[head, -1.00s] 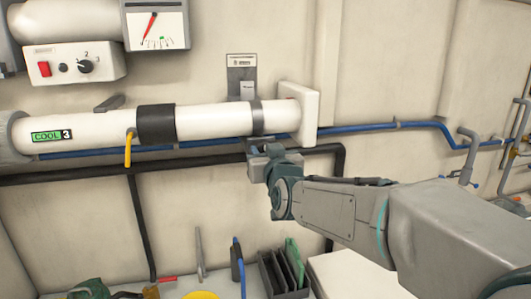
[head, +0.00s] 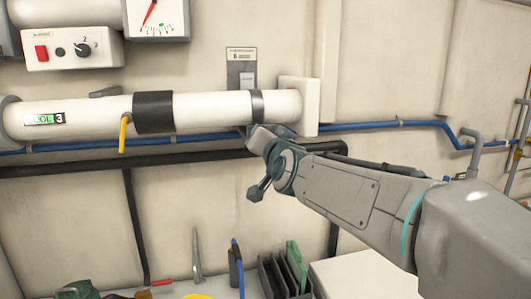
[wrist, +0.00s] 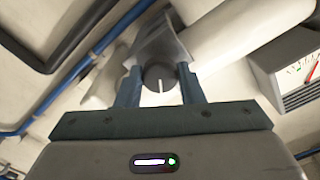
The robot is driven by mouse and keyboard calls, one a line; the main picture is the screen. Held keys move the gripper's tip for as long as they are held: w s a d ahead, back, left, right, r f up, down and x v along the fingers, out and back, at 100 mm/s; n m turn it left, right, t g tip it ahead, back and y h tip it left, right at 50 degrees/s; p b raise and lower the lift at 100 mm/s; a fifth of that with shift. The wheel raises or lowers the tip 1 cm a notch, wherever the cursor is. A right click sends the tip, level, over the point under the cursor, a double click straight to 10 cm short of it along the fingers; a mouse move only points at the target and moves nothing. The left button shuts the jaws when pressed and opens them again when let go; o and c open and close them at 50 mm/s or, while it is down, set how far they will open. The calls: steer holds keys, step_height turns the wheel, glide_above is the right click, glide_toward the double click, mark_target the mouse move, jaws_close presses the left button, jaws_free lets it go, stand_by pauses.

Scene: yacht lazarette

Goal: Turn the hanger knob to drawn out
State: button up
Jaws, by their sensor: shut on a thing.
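The hanger knob (wrist: 157,72) is a dark round knob with a white pointer line, seen in the wrist view. Its line points down the picture, towards my gripper's palm. It sits at the lower end of a grey hanger bracket (wrist: 165,42), whose band (head: 257,106) wraps the white pipe near its right end in the head view. My gripper (wrist: 160,88) has one finger on each side of the knob and is shut on it. In the head view my gripper (head: 257,137) is just under the pipe and hides the knob.
The white pipe (head: 215,108) runs directly above my gripper. A blue hose (head: 365,126) and a black pipe (head: 70,163) run along the wall close by. A yellow lever (head: 124,134) hangs further left. Bins and tools (head: 280,272) stand below.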

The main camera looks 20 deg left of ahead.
steer(key=shift+m+b, duration=3.25)
steer(key=shift+m, duration=11.25)
steer(key=o, duration=0.9)
steer(key=shift+o, duration=0.2)
